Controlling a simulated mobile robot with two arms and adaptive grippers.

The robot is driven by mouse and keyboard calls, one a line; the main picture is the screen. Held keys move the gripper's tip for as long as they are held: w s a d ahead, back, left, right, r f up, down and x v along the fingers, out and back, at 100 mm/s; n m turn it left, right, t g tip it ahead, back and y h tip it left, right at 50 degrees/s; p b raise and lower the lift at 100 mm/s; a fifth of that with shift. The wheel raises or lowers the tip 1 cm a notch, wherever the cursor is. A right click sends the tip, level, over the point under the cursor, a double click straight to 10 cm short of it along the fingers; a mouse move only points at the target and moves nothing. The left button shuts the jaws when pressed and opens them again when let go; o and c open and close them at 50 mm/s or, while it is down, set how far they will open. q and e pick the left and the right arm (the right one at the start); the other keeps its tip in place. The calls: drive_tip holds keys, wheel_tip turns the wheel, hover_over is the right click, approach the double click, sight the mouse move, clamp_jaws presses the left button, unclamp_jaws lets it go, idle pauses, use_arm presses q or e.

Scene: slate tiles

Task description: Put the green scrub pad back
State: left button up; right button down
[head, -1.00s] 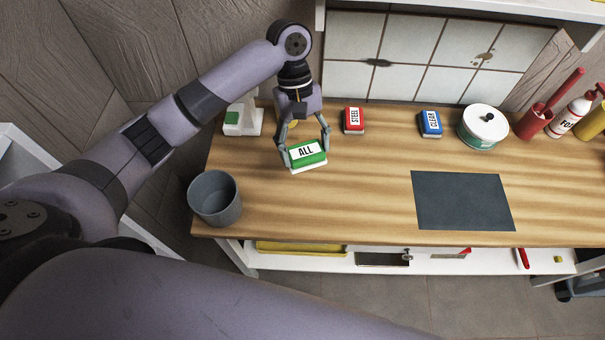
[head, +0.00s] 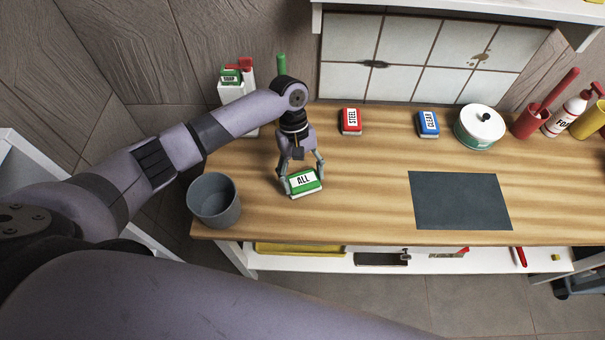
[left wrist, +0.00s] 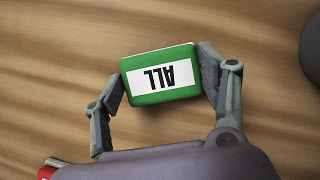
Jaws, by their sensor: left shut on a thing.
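The green scrub pad (head: 304,183), with a white label reading "ALL", is between the fingers of my left gripper (head: 302,185) over the left part of the wooden counter. In the left wrist view the pad (left wrist: 161,75) sits between both fingertips of the gripper (left wrist: 161,78), which is shut on it. I cannot tell for sure whether its underside touches the wood. A red pad marked "STEEL" (head: 351,121) and a blue pad marked "CLEAR" (head: 428,123) lie at the back of the counter. My right gripper is not in view.
A grey cup (head: 214,201) stands at the counter's front left corner. A dark mat (head: 459,201) lies right of centre. A lidded pot (head: 480,128), a red holder (head: 531,122) and bottles stand at the back right. A white caddy (head: 238,92) stands behind my arm. Wood around the pad is clear.

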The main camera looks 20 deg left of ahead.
use_arm(q)
drive_tip(key=o, duration=1)
drive_tip(key=shift+f, duration=0.1)
drive_tip(key=b+v, duration=0.1)
drive_tip(key=v, duration=1.1)
drive_tip(key=shift+s, duration=0.1)
